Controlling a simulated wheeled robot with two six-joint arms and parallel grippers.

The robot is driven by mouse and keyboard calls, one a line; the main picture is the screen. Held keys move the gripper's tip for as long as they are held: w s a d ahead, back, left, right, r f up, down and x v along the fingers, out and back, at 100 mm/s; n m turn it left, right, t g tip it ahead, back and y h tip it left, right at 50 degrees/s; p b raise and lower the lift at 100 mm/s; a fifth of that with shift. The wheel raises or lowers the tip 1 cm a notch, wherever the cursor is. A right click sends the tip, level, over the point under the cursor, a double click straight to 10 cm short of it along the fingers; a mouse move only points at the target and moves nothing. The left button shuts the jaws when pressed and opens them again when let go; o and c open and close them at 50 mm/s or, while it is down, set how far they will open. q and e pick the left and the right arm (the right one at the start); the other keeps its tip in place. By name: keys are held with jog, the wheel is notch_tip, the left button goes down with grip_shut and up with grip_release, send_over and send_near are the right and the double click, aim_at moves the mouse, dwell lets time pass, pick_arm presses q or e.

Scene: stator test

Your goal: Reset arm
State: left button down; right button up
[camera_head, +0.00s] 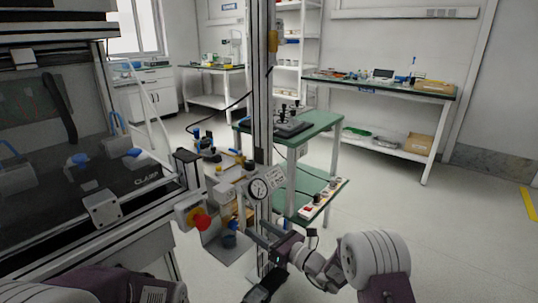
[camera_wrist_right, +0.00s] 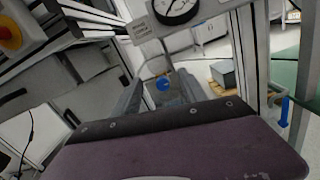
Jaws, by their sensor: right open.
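My right gripper (camera_head: 258,231) reaches in from the lower right in the head view, in front of the test machine's post. Its two fingers also show in the right wrist view (camera_wrist_right: 158,96), spread apart with nothing held between them. A small blue part (camera_wrist_right: 162,84) shows beyond the gap between the fingers. My left arm shows only as purple and grey links at the bottom left of the head view. My left gripper is out of the picture.
The test machine (camera_head: 95,190) fills the left side. A red stop button (camera_head: 201,222) and a round gauge (camera_head: 258,188) are close to my right gripper. A green-topped table (camera_head: 318,128) with black equipment stands behind the post. The floor at the right is clear.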

jog(key=s+a+r+n+g+y, duration=0.1)
jog(key=s+a+r+n+g, duration=0.1)
jog(key=s+r+n+g, duration=0.4)
jog(key=s+d+f+n+g+h, duration=0.1)
jog(key=s+n+g, duration=0.15)
jog(key=s, duration=0.35)
jog(key=s+f+n+g+h, duration=0.1)
jog(key=s+f+n, duration=0.15)
jog(key=s, duration=0.35)
jog(key=s+d+f+n+g+h, duration=0.3)
jog(key=s+d+f+n+h, duration=0.3)
jog(key=s+d, duration=0.25)
jog(key=s+d+f+n+h, duration=0.2)
jog(key=d+f+n+h, duration=0.15)
jog(key=d, duration=0.25)
jog(key=s+d+f+n+h, duration=0.3)
jog(key=d+n, duration=0.2)
jog(key=d, duration=0.2)
notch_tip(320, 180, up, 38)
jog(key=w+d+n+t+p, duration=0.1)
jog(key=w+n+t+p, duration=0.1)
jog(key=p, duration=3.6)
jog(key=shift+h, duration=0.35)
